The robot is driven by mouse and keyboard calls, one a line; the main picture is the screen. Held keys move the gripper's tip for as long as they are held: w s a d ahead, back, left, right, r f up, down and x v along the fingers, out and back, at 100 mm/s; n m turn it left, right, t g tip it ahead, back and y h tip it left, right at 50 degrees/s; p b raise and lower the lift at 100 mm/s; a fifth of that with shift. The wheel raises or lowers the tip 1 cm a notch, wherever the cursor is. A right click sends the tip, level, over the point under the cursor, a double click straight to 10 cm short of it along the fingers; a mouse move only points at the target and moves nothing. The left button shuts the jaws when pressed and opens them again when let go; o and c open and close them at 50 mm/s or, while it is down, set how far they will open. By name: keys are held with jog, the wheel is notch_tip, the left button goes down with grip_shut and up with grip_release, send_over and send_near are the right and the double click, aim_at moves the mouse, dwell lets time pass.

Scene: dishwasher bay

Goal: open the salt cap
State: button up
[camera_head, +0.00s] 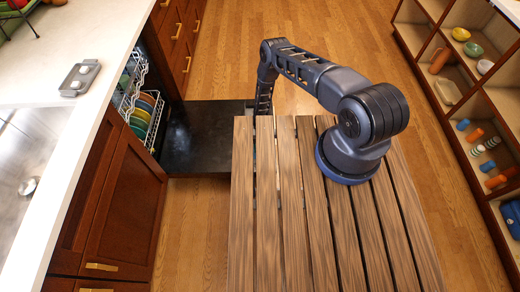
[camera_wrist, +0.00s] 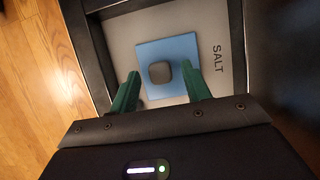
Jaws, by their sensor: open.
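The salt cap (camera_wrist: 160,73) is a small dark grey rounded square knob in the wrist view. It sits in the middle of a light blue square plate (camera_wrist: 182,50) on a grey panel marked "SALT" (camera_wrist: 216,59). My gripper (camera_wrist: 162,88) is open, with one green finger to the left of the knob and one to the right. The fingertips reach about level with the knob in the picture, with gaps on both sides; I cannot tell how high above the panel they are. In the head view the gripper is hidden; the salt panel does not show there.
In the head view the dishwasher's dark door (camera_head: 195,140) is folded down, with a dish rack (camera_head: 138,112) of plates pulled partly out beside it. A wooden slatted table (camera_head: 290,220) fills the foreground. Shelves (camera_head: 470,110) with small items stand at the right. Wooden floor lies between.

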jog(key=shift+c, duration=0.5)
grip_shut()
jog(key=shift+a+r, duration=0.15)
jog(key=shift+a+r+m+h, duration=0.15)
jog(key=shift+a+r+h, duration=0.2)
jog(key=shift+h, duration=0.4)
jog(key=shift+a+r+m+h, duration=0.2)
jog(key=shift+a+h, duration=0.2)
jog(key=shift+h, duration=0.4)
jog(key=shift+a+r+m+h, duration=0.15)
jog(key=shift+a+r+h, duration=0.2)
jog(key=shift+h, duration=0.4)
jog(key=shift+a+r+m+h, duration=0.15)
jog(key=shift+a+m+h, duration=0.1)
jog(key=shift+a+h, duration=0.6)
jog(key=shift+a+r+m+h, duration=0.1)
jog(key=shift+a+m+h, duration=0.25)
jog(key=shift+h, duration=0.8)
jog(key=shift+a, duration=0.15)
